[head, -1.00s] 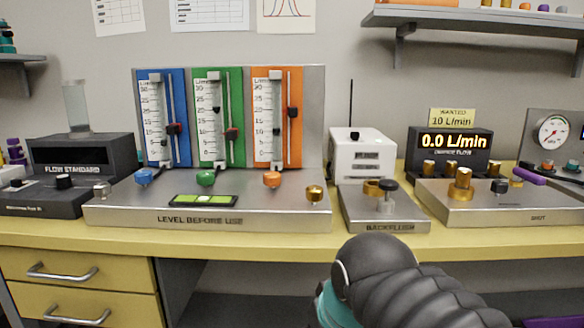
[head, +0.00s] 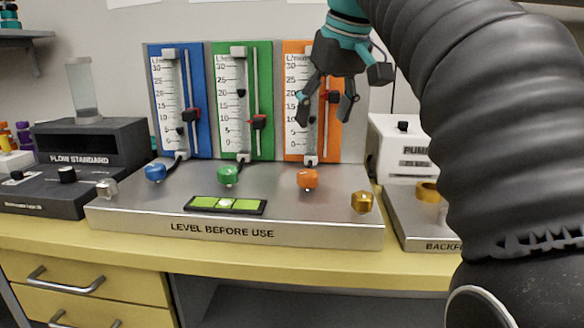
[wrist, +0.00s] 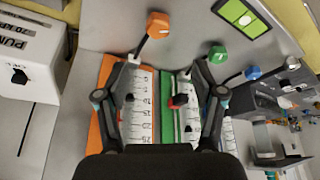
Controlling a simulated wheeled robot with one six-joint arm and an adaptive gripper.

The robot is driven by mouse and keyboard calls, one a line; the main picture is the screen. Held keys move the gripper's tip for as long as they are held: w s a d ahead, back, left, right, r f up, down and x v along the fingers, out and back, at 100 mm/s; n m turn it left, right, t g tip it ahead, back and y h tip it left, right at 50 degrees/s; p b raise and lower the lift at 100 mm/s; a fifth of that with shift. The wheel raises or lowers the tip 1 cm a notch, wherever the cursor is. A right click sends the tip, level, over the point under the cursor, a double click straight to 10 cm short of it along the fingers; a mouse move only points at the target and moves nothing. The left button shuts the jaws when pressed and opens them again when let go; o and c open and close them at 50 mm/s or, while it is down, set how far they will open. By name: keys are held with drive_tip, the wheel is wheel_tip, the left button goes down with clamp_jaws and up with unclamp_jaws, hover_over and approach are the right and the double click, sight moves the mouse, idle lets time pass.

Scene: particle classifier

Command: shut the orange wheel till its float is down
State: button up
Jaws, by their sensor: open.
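The orange wheel (head: 307,178) is a small knob on the front of the metal base, below the orange flow column (head: 296,150). It also shows at the top of the wrist view (wrist: 158,24). A dark float (head: 312,121) sits partway up the orange column's tube, partly crowded by a finger. My gripper (head: 324,116) hangs in front of the orange column, fingers pointing down, spread and empty. It is above the orange wheel and apart from it. In the wrist view my open fingers (wrist: 165,63) point towards the wheel, which lies beyond their tips.
The green wheel (head: 228,175) and blue wheel (head: 155,172) stand to the left on the same base. A brass knob (head: 361,202) is close at the right. A bubble level (head: 226,205) lies in front. A white pump box (head: 399,147) stands right.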

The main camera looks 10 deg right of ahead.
sight(308, 173)
drive_tip(key=b+x, duration=0.3)
drive_tip(key=x, duration=1)
drive_tip(key=shift+w+f+b, duration=0.2)
drive_tip(key=shift+f+b, duration=0.05)
drive_tip(key=shift+b, duration=0.05)
drive_tip(key=c, duration=1.1)
